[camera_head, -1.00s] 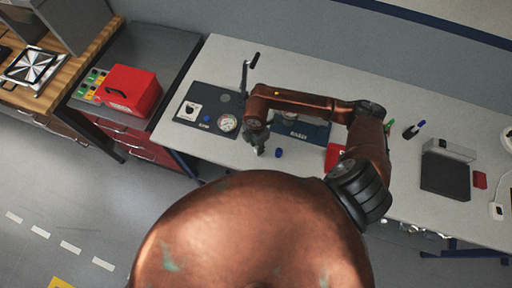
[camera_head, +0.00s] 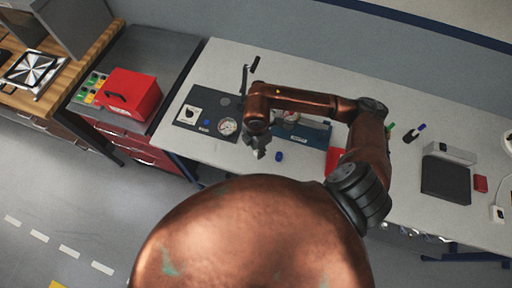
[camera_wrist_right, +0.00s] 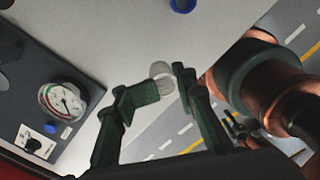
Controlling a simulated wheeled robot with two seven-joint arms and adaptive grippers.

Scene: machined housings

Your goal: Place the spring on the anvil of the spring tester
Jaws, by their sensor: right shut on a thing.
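The spring tester (camera_head: 189,128) is a dark base plate at the left end of the light table, with a round gauge (camera_head: 227,127), a black-handled lever (camera_head: 246,78) and a grey disc (camera_head: 224,101) that looks like the anvil. My right gripper (camera_head: 257,150) is just right of the tester, over the table's front part. In the right wrist view my right gripper (camera_wrist_right: 168,87) is shut on the spring (camera_wrist_right: 165,84), a small pale coil between its fingertips. The gauge also shows there (camera_wrist_right: 62,101), left of the fingers and apart from them. My left gripper is out of view.
A blue ring-like part (camera_head: 279,157) lies on the table right of my gripper. A blue case (camera_head: 305,132) stands behind my right arm. A red toolbox (camera_head: 131,93) sits on the cabinet at left. A black box (camera_head: 446,180) is far right.

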